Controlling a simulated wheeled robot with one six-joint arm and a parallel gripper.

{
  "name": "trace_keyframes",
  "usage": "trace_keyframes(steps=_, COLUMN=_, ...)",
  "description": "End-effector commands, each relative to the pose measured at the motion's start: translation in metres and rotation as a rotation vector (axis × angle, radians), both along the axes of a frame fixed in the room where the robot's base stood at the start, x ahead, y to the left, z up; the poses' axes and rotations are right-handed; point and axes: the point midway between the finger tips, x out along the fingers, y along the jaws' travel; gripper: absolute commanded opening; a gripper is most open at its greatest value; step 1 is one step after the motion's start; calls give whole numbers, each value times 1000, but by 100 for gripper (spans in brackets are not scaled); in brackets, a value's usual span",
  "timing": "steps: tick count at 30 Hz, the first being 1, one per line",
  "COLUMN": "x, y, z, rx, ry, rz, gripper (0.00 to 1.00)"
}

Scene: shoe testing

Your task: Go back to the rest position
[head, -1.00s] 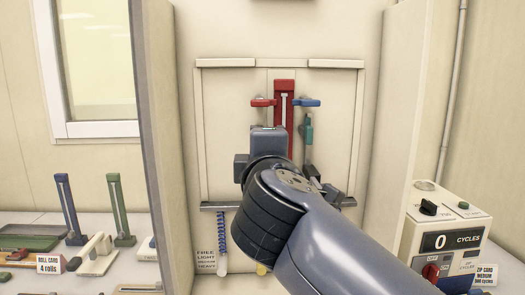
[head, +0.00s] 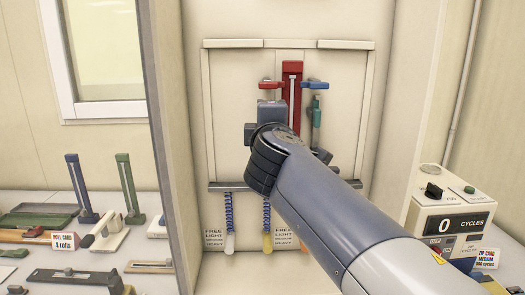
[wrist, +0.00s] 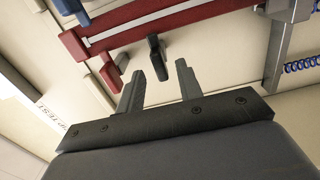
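My gripper (wrist: 160,88) shows in the wrist view with its two grey fingers apart and nothing between them. A short black piece (wrist: 157,58) stands out just beyond the fingertips, apart from them as far as I can tell. The red slide fixture (wrist: 130,30) lies beyond it across the top. In the head view my wrist and forearm reach up from the lower right and hide the gripper. The same red fixture (head: 292,95) stands upright on the back panel just behind my wrist.
Coiled blue cords (head: 229,209) hang from a grey rail. A teal tool (head: 316,115) hangs right of the red fixture. A cycle counter box (head: 449,220) stands at the right. A bench with blue (head: 80,188) and green (head: 130,189) fixtures is at the left. Side walls flank the bay.

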Motion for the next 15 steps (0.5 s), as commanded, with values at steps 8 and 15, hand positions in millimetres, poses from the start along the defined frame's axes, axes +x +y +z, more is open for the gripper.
trace_keyframes(steps=8, x=23, y=0, z=0, rx=1, ry=0, rz=0, gripper=35)
trace_keyframes(steps=15, x=23, y=0, z=0, rx=-5, ry=0, rz=0, gripper=35)
